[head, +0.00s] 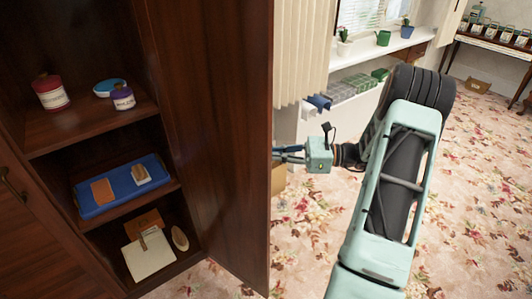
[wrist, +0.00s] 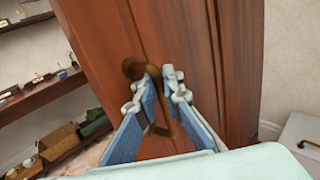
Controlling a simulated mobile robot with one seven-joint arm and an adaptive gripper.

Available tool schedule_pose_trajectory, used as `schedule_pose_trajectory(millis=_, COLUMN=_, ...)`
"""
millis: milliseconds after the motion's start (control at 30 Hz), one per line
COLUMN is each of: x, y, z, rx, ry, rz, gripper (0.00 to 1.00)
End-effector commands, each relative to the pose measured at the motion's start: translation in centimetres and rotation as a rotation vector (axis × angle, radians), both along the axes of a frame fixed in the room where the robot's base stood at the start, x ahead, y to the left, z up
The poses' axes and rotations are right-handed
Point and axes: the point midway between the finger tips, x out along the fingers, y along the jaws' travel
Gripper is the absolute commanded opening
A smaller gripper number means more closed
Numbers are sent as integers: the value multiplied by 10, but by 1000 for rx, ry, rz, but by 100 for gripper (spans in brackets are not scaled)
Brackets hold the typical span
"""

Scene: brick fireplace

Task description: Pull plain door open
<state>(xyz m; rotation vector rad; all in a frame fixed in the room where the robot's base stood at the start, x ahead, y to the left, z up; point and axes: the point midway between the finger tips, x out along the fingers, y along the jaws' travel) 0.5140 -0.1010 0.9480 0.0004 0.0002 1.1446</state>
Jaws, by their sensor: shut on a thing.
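The plain door (head: 222,130) is dark brown wood and stands swung open at the right side of the cabinet (head: 75,125) in the head view. In the wrist view the door (wrist: 200,60) fills the middle, with a dark bronze handle (wrist: 165,128) on its face. My gripper (wrist: 162,88) has its two blue fingers on either side of the handle and is shut on it. In the head view the gripper's fingertips are hidden behind the door's edge; only the base of the fingers shows.
The open cabinet's shelves hold jars (head: 50,92), a blue tray (head: 122,185) and a cream board (head: 148,255). A white windowsill (head: 385,47) with pots stands behind my arm.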

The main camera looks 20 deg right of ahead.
Motion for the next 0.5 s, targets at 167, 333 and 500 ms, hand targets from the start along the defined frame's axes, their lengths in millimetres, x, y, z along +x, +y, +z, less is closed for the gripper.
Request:
schedule_pose_trajectory(millis=167, x=1, y=0, z=1, rx=1, ry=-3, rz=1, gripper=15)
schedule_pose_trajectory(millis=333, x=0, y=0, z=1, rx=0, ry=-1, rz=1, gripper=15)
schedule_pose_trajectory(millis=500, x=-3, y=-9, z=0, rx=0, ry=-2, rz=-2, gripper=15)
